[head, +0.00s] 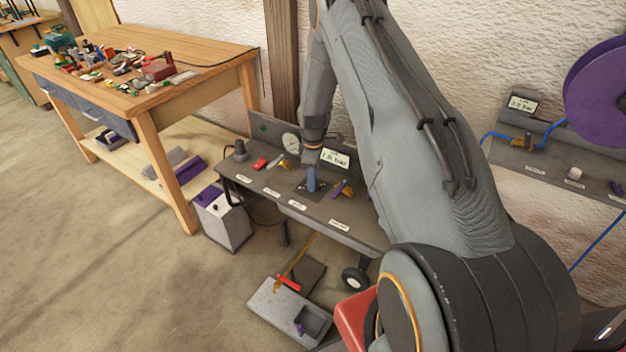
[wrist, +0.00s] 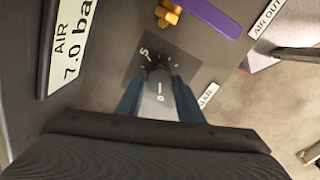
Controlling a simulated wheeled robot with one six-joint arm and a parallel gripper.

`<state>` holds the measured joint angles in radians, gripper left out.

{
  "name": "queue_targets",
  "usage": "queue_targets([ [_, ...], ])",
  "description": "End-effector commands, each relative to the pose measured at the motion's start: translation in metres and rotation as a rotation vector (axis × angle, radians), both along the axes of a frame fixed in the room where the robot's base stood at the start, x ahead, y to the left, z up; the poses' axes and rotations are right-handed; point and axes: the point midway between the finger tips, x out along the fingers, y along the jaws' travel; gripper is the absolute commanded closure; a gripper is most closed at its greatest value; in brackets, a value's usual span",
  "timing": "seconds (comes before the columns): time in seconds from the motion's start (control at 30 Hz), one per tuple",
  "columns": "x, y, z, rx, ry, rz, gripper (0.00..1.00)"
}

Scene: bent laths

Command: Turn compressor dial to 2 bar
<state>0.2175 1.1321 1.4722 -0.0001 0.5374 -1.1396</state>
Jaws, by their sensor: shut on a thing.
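My gripper (wrist: 160,84) has its two blue fingers shut on the grey dial knob (wrist: 158,108) in the wrist view. The knob sits on a dark square scale plate (wrist: 133,66) with tick marks and a "5" near the top left. A "0" and a short pale line show between the fingers; where the pointer stands is hard to read. A sign (wrist: 68,45) beside it reads "AIR 7.0 ba", cut off. In the head view my gripper (head: 312,181) reaches down onto the grey compressor panel (head: 268,190) and hides the knob. A round gauge (head: 291,143) stands behind; its needle is too small to read.
A purple lever with a brass fitting (wrist: 168,13) lies close beyond the dial. A red switch (head: 260,163) and another brass valve (head: 284,163) are left on the panel. A cluttered wooden workbench (head: 205,45) stands left; a grey box (head: 290,310) lies on the floor.

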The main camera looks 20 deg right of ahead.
Motion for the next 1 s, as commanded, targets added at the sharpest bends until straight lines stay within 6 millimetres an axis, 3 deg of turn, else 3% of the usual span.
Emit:
queue_targets([
  [1.0, 0.001, -0.0005, -0.0002, 0.0, -0.001, -0.829, 0.89],
])
